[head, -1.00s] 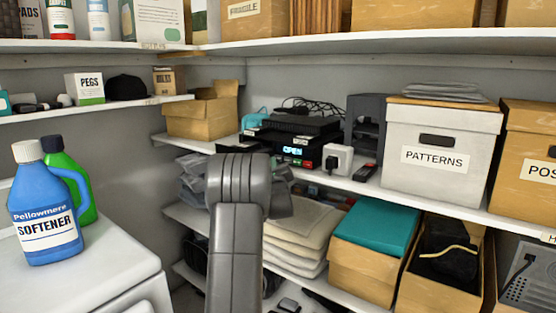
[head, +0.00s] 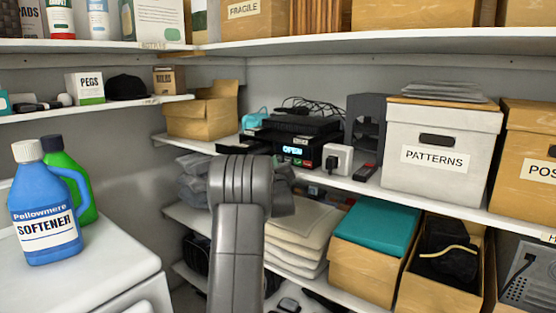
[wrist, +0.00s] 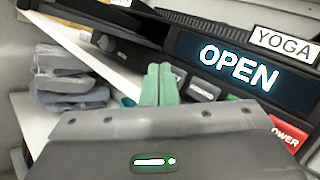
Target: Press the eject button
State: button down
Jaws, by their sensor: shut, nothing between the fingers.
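The black player with a lit display reading "OPEN" (head: 293,150) stands on the middle shelf in the head view. It fills the upper right of the wrist view (wrist: 240,68). I cannot read which button is the eject button. My gripper (wrist: 158,72) has its green fingers shut and empty, close to the left end of the button row. I cannot tell whether the fingertips touch it. My arm hides the gripper in the head view.
A white plug adapter (head: 337,159) and a small dark remote (head: 365,172) lie right of the player. A white "PATTERNS" box (head: 440,130) stands farther right. An open carton (head: 202,112) is to the left. The shelf above (head: 400,43) limits height.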

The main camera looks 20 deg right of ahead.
jog(key=shift+w+d, duration=0.2)
jog(key=shift+d, duration=0.1)
dwell(0.5)
jog(key=shift+a, duration=0.1)
jog(key=shift+s+a+b, duration=0.5)
dwell(0.4)
jog(key=s+a+b, duration=0.1)
jog(key=a, duration=0.1)
jog(key=s+a+b, duration=0.2)
dwell(0.4)
dwell(0.5)
